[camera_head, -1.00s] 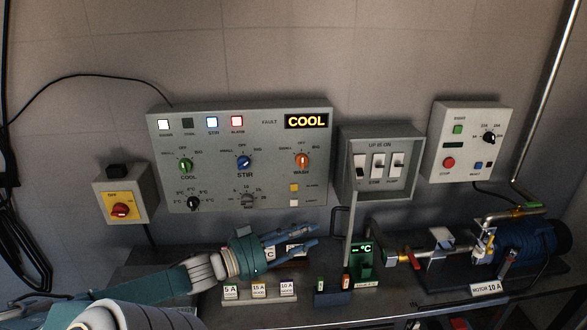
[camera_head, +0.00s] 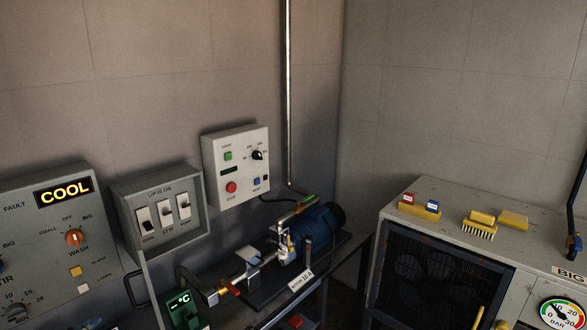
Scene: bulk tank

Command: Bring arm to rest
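Neither of my grippers shows in the head view now, and no arm of mine is visible. The control panel (camera_head: 50,240) with its lit COOL display (camera_head: 64,192) is cut off at the left edge. The breaker box (camera_head: 160,210) with three switches hangs to its right. A white motor control box (camera_head: 237,165) is on the wall further right. The blue motor (camera_head: 309,228) with its pipes sits on the bench (camera_head: 340,252) below.
A grey cabinet (camera_head: 480,212) with a dark grille stands at the right. Yellow brushes (camera_head: 479,222) and a yellow holder (camera_head: 419,208) lie on its top. A pressure gauge (camera_head: 560,314) is at the lower right. A vertical pipe (camera_head: 288,95) runs up the wall.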

